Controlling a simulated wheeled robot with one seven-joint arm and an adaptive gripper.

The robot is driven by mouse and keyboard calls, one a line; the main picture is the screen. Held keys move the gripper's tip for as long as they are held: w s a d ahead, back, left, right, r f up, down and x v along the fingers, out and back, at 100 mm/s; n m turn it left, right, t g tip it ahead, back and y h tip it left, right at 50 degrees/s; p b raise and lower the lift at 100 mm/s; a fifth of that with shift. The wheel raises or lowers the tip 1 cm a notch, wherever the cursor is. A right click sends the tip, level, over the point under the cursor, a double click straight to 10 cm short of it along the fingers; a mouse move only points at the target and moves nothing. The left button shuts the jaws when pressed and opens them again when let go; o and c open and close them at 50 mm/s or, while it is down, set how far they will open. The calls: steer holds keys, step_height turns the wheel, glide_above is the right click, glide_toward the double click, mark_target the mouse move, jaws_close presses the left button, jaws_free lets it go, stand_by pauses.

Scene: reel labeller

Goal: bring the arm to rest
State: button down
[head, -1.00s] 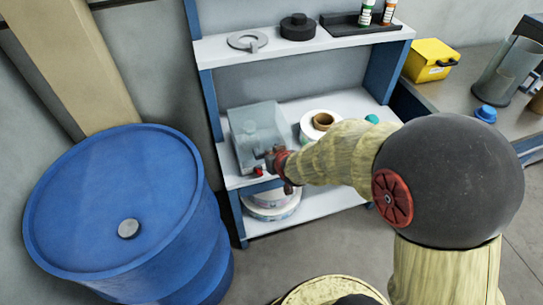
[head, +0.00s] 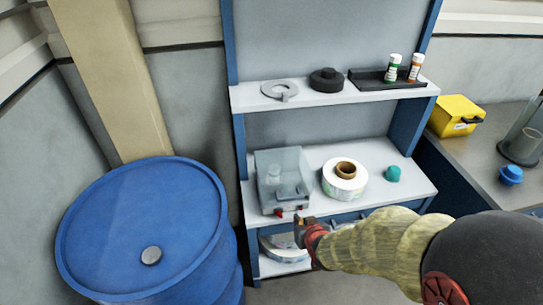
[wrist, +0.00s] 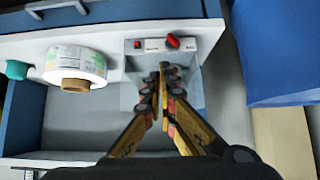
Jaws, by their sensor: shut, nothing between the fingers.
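My gripper (head: 304,227) is shut and empty in the head view, in front of the shelf's front edge and just below the labeller. In the wrist view the closed fingers (wrist: 163,75) point toward the labeller's front. The reel labeller (head: 283,183) is a grey box with a clear cover on the middle shelf. Its front panel (wrist: 160,46) carries a red button and a red knob in the wrist view. A bottle shape shows through the cover. A white label reel (head: 344,180) with a brown core stands to its right; it also shows in the wrist view (wrist: 78,62).
A blue drum (head: 140,230) stands at the left. A teal cap-like object (head: 393,174) sits right of the reel. A yellow case (head: 457,115) is on the right bench.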

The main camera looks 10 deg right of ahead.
steer(key=s+f+g, duration=0.3)
steer(key=s+g, duration=0.2)
steer(key=s, duration=0.5)
steer(key=s+r, duration=0.5)
steer(key=r, duration=0.8)
steer(key=s+r+t, duration=0.1)
steer(key=s+r, duration=0.4)
steer(key=r, duration=0.8)
steer(key=shift+r, duration=0.15)
steer(key=c, duration=2.6)
jaws_free()
steer(key=shift+w, duration=0.1)
